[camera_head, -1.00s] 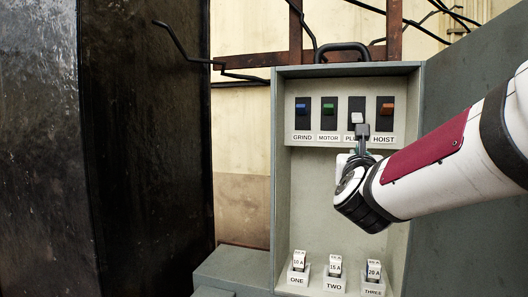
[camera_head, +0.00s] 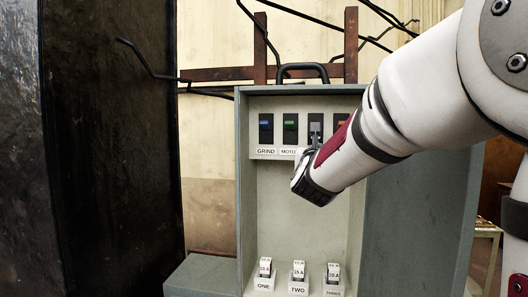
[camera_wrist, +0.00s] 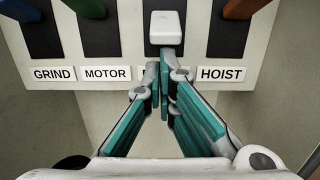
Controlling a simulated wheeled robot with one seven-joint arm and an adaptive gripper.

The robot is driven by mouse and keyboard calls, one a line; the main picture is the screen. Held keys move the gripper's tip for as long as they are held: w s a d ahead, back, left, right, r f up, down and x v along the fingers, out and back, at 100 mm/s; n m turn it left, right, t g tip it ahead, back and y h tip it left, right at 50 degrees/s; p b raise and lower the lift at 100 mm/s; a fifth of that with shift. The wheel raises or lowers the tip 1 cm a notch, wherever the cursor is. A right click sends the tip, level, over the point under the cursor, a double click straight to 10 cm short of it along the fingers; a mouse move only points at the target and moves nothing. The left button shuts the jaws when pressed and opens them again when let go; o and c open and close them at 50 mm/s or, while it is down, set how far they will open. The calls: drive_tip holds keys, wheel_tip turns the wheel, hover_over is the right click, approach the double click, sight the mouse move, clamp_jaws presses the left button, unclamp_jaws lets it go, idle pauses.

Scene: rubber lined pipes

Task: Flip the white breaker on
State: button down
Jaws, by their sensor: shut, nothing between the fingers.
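The white breaker (camera_wrist: 166,28) sits in the third dark slot of a row of switches, above a label partly hidden by my fingers. Its lever is lower in its slot than the coloured levers beside it. My gripper (camera_wrist: 165,72) is shut and empty, its fingertips just below the white lever in the wrist view; I cannot tell if they touch it. In the head view my gripper (camera_head: 315,135) is in front of the third slot and hides the white lever.
Blue (camera_head: 266,122), green (camera_head: 291,122) and orange (camera_wrist: 243,8) breakers flank it, the orange one labelled HOIST. The grey cabinet (camera_head: 243,200) has side walls and a top handle (camera_head: 303,68). Labelled fuse-like blocks (camera_head: 298,270) stand low inside.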

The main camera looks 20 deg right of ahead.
drive_tip(key=shift+r, duration=0.1)
idle(0.3)
drive_tip(key=shift+s+r+g+p, duration=0.15)
drive_tip(key=shift+g+p, duration=0.15)
drive_tip(key=shift+p, duration=0.15)
